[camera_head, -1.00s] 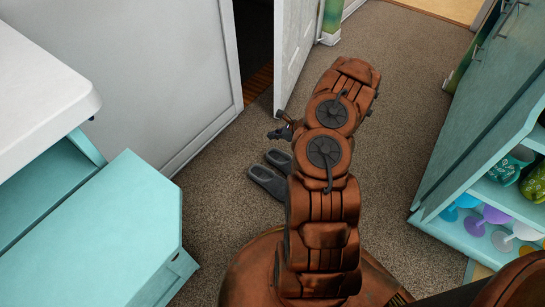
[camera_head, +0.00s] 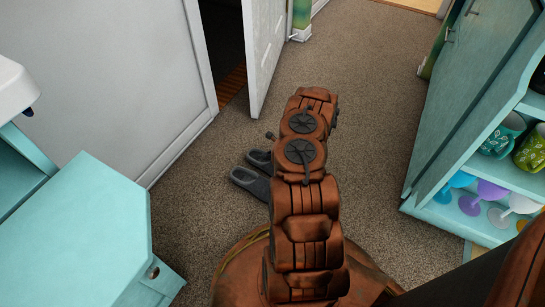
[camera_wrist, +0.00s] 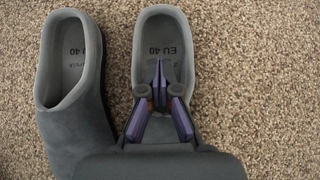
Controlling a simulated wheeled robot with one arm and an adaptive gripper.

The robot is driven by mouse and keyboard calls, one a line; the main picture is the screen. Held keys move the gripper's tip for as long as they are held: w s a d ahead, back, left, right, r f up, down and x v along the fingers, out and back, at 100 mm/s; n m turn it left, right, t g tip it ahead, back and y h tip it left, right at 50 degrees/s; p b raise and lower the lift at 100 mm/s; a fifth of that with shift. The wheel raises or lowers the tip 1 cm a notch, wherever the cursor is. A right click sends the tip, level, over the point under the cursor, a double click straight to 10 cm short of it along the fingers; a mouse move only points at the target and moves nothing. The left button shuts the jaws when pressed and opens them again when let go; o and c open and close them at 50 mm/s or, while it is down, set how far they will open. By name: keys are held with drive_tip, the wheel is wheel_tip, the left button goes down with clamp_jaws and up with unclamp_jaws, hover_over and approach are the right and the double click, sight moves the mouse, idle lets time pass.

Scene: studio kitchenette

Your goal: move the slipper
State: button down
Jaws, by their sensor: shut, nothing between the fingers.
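Two dark grey slippers lie side by side on the carpet. In the wrist view, the left slipper (camera_wrist: 72,90) is mostly clear, and the right slipper (camera_wrist: 161,30) lies under my gripper (camera_wrist: 160,64). Both insoles read "EU 40". My gripper's purple fingers are together and empty, pointing into the right slipper's opening as seen from above. I cannot tell whether they touch it. My gripper hides that slipper's front part. In the head view, the near slipper (camera_head: 248,182) and the far slipper (camera_head: 258,158) are partly hidden by my arm, which also hides my fingers.
A teal drawer unit (camera_head: 85,235) stands at the left. Behind the slippers are a white wall panel (camera_head: 120,70) and an open white door (camera_head: 263,55). A teal shelf unit (camera_head: 450,215) with mugs and coloured glasses stands at the right. The carpet (camera_head: 365,110) between is clear.

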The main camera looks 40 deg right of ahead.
sight(251, 154)
drive_tip(key=w, duration=0.1)
drive_tip(key=w+f+b, duration=0.1)
drive_tip(key=w+a+f, duration=0.1)
drive_tip(key=w, duration=0.1)
drive_tip(key=shift+b, duration=0.4)
drive_tip(key=shift+w+a+r+b, duration=0.1)
drive_tip(key=shift+w+b, duration=0.05)
drive_tip(key=shift+w, duration=0.25)
drive_tip(key=shift+w+a+r+b, duration=0.1)
drive_tip(key=shift+w+b, duration=0.05)
drive_tip(key=shift+w, duration=0.2)
drive_tip(key=shift+w, duration=0.1)
